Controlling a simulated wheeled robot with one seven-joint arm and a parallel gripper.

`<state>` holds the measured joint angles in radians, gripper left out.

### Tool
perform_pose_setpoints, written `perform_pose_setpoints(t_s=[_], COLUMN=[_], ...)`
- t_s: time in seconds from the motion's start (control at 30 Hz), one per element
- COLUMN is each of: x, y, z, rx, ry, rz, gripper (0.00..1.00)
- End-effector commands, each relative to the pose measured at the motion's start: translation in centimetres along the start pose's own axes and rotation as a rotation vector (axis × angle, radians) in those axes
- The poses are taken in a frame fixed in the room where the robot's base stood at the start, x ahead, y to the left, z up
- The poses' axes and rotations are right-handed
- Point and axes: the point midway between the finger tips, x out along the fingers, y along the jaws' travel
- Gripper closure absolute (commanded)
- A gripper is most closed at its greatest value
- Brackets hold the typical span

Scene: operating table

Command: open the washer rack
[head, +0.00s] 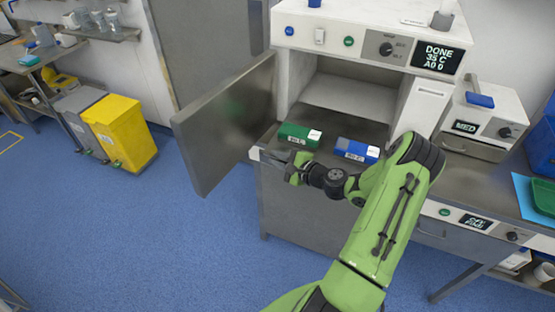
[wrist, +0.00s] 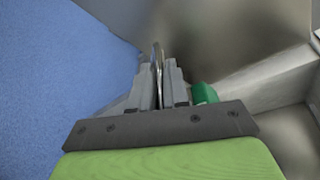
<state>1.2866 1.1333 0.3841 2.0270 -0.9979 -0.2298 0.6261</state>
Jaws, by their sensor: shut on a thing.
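The washer (head: 372,47) is a white cabinet with its steel door (head: 228,122) swung wide open to the left. A pale shelf-like surface (head: 350,97), perhaps the rack, shows inside its chamber. My gripper (head: 271,157) is low in front of the opening, pointing left, beside the front edge of the steel bench. In the wrist view my gripper (wrist: 158,85) is shut on a thin, bright metal bar (wrist: 157,57). I cannot tell for certain whether the bar belongs to the rack.
A green box (head: 298,135) and a blue box (head: 356,150) sit on the steel surface before the chamber, close to my gripper. The green box also shows in the wrist view (wrist: 205,93). A yellow bin (head: 122,132) stands far left. Blue floor (head: 195,240) is clear at front left.

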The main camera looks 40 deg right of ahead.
Motion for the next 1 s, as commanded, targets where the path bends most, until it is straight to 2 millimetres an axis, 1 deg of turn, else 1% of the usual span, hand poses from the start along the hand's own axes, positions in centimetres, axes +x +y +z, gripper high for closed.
perform_pose_setpoints(t_s=[0.2, 0.23, 0.33, 0.37, 0.57, 0.67, 0.77, 0.87, 1.0], x=[0.0, 0.0, 0.0, 0.0, 0.0, -0.4, -1.9, -4.6, -8.6], y=[0.0, 0.0, 0.0, 0.0, 0.0, 0.0, 0.0, 0.0, 0.0], z=[-0.1, -0.1, -0.1, -0.1, 0.0, -0.1, -0.1, -0.2, -0.2], rx=[0.0, 0.0, 0.0, 0.0, 0.0, 0.0, 0.001, 0.001, 0.002], ry=[0.002, 0.002, 0.002, 0.002, 0.001, 0.002, 0.004, 0.007, 0.007], rz=[-0.001, 0.0, 0.0, 0.0, -0.001, -0.001, -0.001, -0.002, -0.004], gripper=[1.0, 0.82, 0.67, 0.64, 0.64, 0.64, 0.64, 0.64, 0.64])
